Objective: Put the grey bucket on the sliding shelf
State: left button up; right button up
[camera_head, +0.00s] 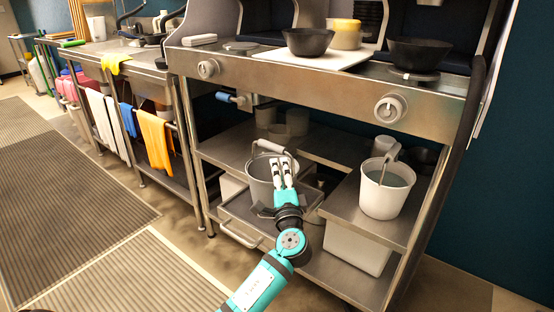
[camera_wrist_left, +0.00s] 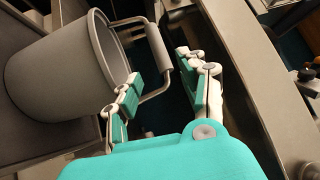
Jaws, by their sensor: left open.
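The grey bucket (camera_head: 260,186) stands upright, over or on the pulled-out sliding shelf (camera_head: 246,228) of the metal stand; my arm hides part of its base, so I cannot tell exactly what it rests on. Its handle is raised. My left gripper (camera_head: 281,166) is at the bucket's right side, near the handle. In the left wrist view the bucket (camera_wrist_left: 58,85) fills the left, and my left gripper (camera_wrist_left: 160,68) is open, with the handle's grip (camera_wrist_left: 157,47) close to the fingertips and its wire showing between the fingers. My right gripper is not in view.
A white bucket (camera_head: 388,190) stands on a shelf at the right, above a white bin (camera_head: 355,247). The worktop (camera_head: 350,90) above carries dark bowls (camera_head: 308,41). Pots (camera_head: 297,121) stand farther back on the shelf. Open floor lies at the left.

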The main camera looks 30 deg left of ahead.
pick_arm(q)
jog(key=s+f+n+h, duration=0.1)
jog(key=s+f, duration=0.1)
jog(key=f, duration=0.1)
jog(key=s+d+f+g+h, duration=0.1)
jog(key=s+f, duration=0.1)
jog(key=f, duration=0.1)
jog(key=s+d+f+n+g+h, duration=0.1)
jog(key=s+f, duration=0.1)
jog(key=f, duration=0.1)
jog(key=shift+s+d+n, duration=0.25)
jog(key=shift+s+n, duration=0.05)
jog(key=s+d+f+n+g+h, duration=0.2)
jog(key=s+d+f+h, duration=0.3)
jog(key=s, duration=0.5)
jog(key=s+d+f+n+g+h, duration=0.2)
jog(key=s+d+f+h, duration=0.3)
jog(key=s+d, duration=0.5)
jog(key=shift+s+n+g+h, duration=0.25)
jog(key=shift+n+g+h, duration=0.15)
jog(key=shift+g+h, duration=0.25)
jog(key=shift+a, duration=0.1)
